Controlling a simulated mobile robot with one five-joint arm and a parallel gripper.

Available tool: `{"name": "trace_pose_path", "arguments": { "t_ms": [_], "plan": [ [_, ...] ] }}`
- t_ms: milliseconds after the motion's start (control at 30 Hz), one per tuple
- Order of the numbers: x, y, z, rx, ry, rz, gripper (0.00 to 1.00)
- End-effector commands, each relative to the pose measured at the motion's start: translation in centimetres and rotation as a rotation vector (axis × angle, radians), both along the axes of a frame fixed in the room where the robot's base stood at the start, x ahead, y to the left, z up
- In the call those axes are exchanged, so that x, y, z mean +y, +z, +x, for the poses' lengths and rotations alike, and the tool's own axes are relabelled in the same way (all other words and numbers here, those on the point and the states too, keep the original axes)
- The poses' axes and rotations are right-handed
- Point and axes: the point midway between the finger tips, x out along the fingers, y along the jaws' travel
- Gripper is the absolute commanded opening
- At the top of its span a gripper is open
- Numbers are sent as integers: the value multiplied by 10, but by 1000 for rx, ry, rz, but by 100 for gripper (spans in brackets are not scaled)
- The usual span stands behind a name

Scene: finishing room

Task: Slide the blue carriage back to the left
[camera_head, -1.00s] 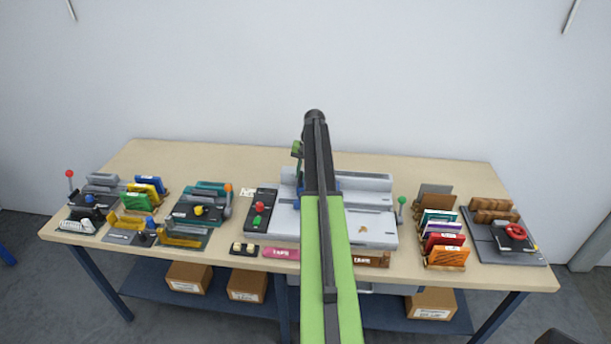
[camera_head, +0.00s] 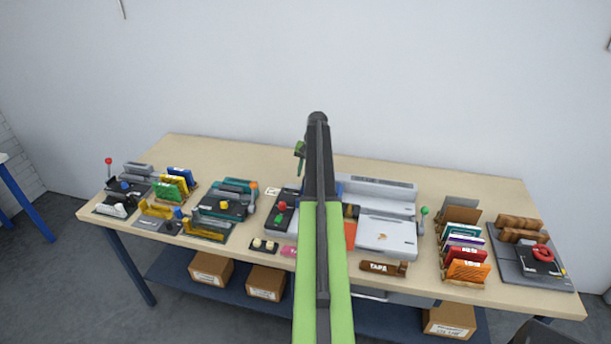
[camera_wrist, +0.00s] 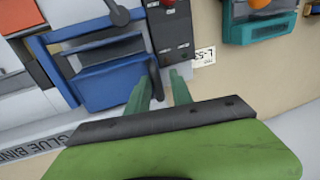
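The blue carriage (camera_wrist: 112,82) sits on the grey-white glue binder (camera_wrist: 25,108) in the wrist view, with a dark knobbed lever (camera_wrist: 118,14) above it. In the head view only a little of the carriage (camera_head: 338,188) shows beside my arm; the arm hides the rest. My gripper (camera_wrist: 164,70) has two teal fingers, apart, with no object visibly held between them. The left finger is close to the carriage's right end in the wrist view; I cannot tell whether they touch.
A dark control panel (camera_wrist: 171,40) with a red button lies beyond the fingers. A teal device (camera_wrist: 258,25) stands farther right in the wrist view. In the head view, a green-knobbed lever (camera_head: 424,212) and card racks (camera_head: 466,250) stand right of the binder.

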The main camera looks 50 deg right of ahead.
Motion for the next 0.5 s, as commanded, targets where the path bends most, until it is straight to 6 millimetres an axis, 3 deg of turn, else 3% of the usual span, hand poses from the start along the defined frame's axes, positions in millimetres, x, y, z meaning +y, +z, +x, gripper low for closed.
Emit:
{"name": "trace_pose_path", "arguments": {
  "t_ms": [100,500],
  "plan": [
    [-2,0,-2,1,-2,1,36],
    [-4,6,-7,5,-5,1,36]
  ]
}}
